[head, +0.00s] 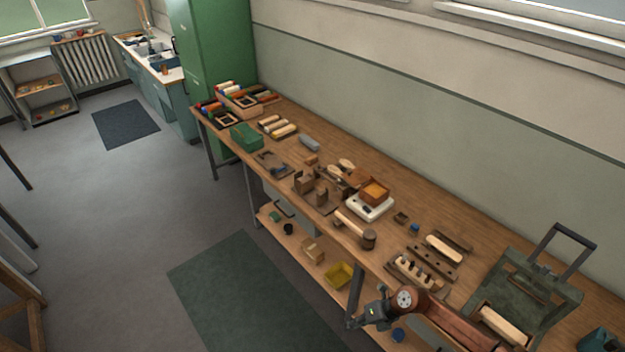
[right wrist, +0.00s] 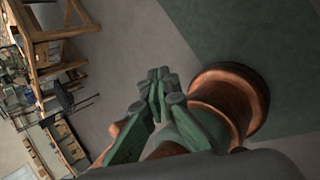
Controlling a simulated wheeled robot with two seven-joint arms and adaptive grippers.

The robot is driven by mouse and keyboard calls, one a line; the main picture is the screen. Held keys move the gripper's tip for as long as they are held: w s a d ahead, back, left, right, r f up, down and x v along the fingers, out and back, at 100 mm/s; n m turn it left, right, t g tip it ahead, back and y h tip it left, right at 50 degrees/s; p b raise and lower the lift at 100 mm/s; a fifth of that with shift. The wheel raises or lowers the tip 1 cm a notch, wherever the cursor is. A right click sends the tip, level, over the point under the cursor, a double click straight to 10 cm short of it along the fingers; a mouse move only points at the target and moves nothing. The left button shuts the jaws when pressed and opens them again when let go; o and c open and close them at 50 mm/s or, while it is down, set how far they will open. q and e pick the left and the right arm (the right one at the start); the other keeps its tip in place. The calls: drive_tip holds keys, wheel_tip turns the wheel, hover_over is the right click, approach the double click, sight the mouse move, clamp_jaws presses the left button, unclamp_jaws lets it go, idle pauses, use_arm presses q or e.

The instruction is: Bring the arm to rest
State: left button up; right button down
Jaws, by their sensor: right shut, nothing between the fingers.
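My right arm, copper-coloured, comes in from the lower right of the head view. Its dark grey gripper (head: 358,318) hangs in front of the workbench's near edge, beyond the bench top and above the floor side. In the right wrist view the green and grey fingers of the right gripper (right wrist: 158,78) are together at the tips, with nothing held between them. A copper-coloured round part of my own arm shows beside them. My left gripper is in neither view.
The long wooden workbench (head: 385,222) carries a mallet (head: 354,230), a white scale (head: 369,207), a block with holes (head: 412,270) and a green stand (head: 530,290). A yellow tray (head: 339,275) sits on the lower shelf. The floor mat (head: 245,290) is clear.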

drive_tip(key=w+d+f+m+t+y+b, duration=0.25)
drive_tip(key=w+f+m+t, duration=0.5)
drive_tip(key=f+m, duration=0.4)
drive_tip(key=s+d+f+m+t+h+b, duration=0.1)
drive_tip(key=s+d+f+m+h, duration=0.15)
drive_tip(key=d+f+m, duration=0.45)
drive_tip(key=s+d+f+m+t+h+b, duration=0.15)
drive_tip(key=d+f+m+h, duration=0.25)
drive_tip(key=d+f+m, duration=0.4)
drive_tip(key=s+d+f+m+g+h+b, duration=0.1)
drive_tip(key=s+d+f+m+g+h, duration=0.15)
drive_tip(key=s+f, duration=0.6)
drive_tip(key=s+d+f+m+g+h+b, duration=0.15)
drive_tip(key=s+d+f, duration=0.25)
drive_tip(key=s+f, duration=0.45)
use_arm(q)
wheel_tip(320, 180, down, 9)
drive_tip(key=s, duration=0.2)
drive_tip(key=shift+b, duration=0.4)
use_arm(e)
drive_tip(key=s+a+f+m+g, duration=0.1)
drive_tip(key=s+f+m+g, duration=0.1)
drive_tip(key=s, duration=1.3)
drive_tip(key=s+a+f+m+g, duration=0.1)
drive_tip(key=s+f+m+g, duration=0.2)
drive_tip(key=s+f, duration=0.4)
drive_tip(key=s+m, duration=0.1)
drive_tip(key=s, duration=0.7)
